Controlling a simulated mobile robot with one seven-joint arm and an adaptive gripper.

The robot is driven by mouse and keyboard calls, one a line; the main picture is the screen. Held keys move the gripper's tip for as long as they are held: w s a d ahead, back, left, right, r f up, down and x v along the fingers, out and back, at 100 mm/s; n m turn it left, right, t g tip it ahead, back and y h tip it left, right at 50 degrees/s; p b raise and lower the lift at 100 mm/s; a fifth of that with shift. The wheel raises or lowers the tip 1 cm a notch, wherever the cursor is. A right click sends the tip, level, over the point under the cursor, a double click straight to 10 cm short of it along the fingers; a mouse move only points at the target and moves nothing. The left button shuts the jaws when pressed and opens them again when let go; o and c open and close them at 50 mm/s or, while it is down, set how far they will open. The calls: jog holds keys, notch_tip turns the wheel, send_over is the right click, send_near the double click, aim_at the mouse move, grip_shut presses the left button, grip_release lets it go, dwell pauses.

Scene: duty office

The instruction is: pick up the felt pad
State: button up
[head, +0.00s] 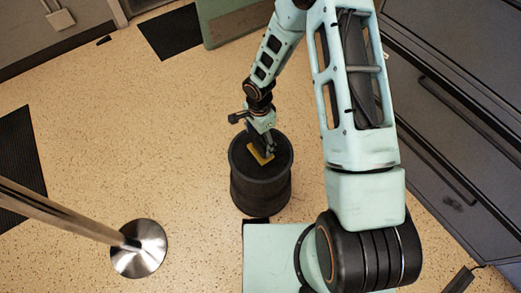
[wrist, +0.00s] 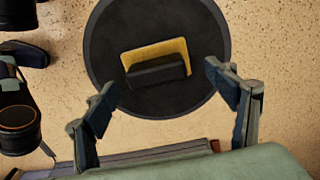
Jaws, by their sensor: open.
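The felt pad appears to be the yellow rectangular piece (head: 260,157) on top of a round black drum (head: 261,195). In the wrist view the yellow piece (wrist: 154,51) lies inside the drum top's rim, with a dark block-like shape (wrist: 157,72) along its near side. I cannot tell whether that shape is part of the pad. My gripper (head: 266,146) is just over the drum in the head view. In the wrist view its fingers (wrist: 161,80) are spread wide and empty, one on each side of the pad's near side, with the pad beyond the tips.
A metal post with a round base (head: 139,248) stands on the speckled floor at left. Grey drawer cabinets (head: 450,110) line the right side. Dark mats (head: 172,32) lie at the back and far left. Floor around the drum's left is clear.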

aim_at(261, 144)
jog(key=f, duration=0.2)
jog(key=f+b, duration=0.1)
jog(key=f, duration=0.1)
jog(key=shift+s+d+f, duration=0.1)
jog(key=shift+s+d, duration=0.05)
jog(key=shift+d, duration=0.1)
